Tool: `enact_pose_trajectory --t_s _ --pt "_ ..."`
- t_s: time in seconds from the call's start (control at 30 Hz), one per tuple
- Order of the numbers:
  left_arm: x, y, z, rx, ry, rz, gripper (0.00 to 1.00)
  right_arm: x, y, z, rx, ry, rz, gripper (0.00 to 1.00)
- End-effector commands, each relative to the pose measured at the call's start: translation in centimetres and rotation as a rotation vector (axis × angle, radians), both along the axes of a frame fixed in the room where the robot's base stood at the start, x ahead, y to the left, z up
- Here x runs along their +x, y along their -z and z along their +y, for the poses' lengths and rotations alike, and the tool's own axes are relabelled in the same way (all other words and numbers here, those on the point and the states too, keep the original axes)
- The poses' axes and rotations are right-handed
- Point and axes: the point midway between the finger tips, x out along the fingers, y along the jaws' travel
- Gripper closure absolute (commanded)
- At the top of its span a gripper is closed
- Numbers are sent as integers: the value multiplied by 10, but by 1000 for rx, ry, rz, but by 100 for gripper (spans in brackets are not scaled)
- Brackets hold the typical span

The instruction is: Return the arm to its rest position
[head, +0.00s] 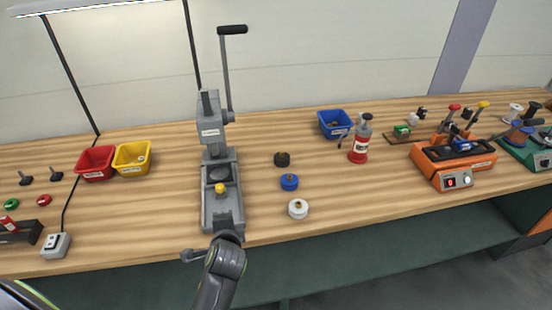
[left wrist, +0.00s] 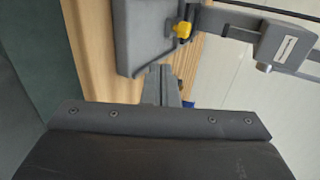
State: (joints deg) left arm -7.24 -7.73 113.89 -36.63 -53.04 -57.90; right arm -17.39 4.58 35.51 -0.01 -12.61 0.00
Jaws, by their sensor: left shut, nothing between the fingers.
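My left arm comes up from the bottom of the head view, and its wrist end is in front of the grey lever press (head: 222,205) at the table's front edge. In the left wrist view my left gripper (left wrist: 160,82) is shut with nothing held. Its fingers point toward the grey press base (left wrist: 142,40), which has a yellow knob (left wrist: 182,30). The knob also shows in the head view (head: 219,188). I cannot tell whether the fingers touch the press. My right gripper is not in view.
The wooden bench (head: 350,205) carries a red bin (head: 95,163) and a yellow bin (head: 132,157) left of the press. Black, blue and white round parts (head: 298,209) stand right of it. A blue bin, red bottle (head: 359,147) and orange machine (head: 453,165) stand farther right.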

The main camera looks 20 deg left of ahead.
Motion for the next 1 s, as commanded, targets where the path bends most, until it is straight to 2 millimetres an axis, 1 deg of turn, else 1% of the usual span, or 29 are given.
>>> enact_pose_trajectory --t_s 0.17,0.27,0.37,0.4,0.5,0.6,0.7,0.9,0.97,1.0 --pt "-4 1 2 -18 -13 1 100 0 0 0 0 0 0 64" --pt "-23 8 10 -103 -71 5 100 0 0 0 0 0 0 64" --pt "-60 18 21 -272 -187 12 100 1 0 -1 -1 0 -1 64" --pt "-78 22 24 -352 -245 18 100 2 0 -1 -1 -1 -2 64" --pt "-121 28 27 -537 -387 39 100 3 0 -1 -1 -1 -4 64" --pt "-154 30 25 -671 -501 62 100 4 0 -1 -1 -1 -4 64" --pt "-182 30 21 -772 -596 87 100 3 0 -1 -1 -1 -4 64" --pt "-231 25 12 -918 -767 146 100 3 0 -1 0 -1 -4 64" --pt "-245 22 8 -953 -817 166 100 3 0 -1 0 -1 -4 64" --pt "-244 30 8 -961 -829 172 100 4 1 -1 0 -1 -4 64"
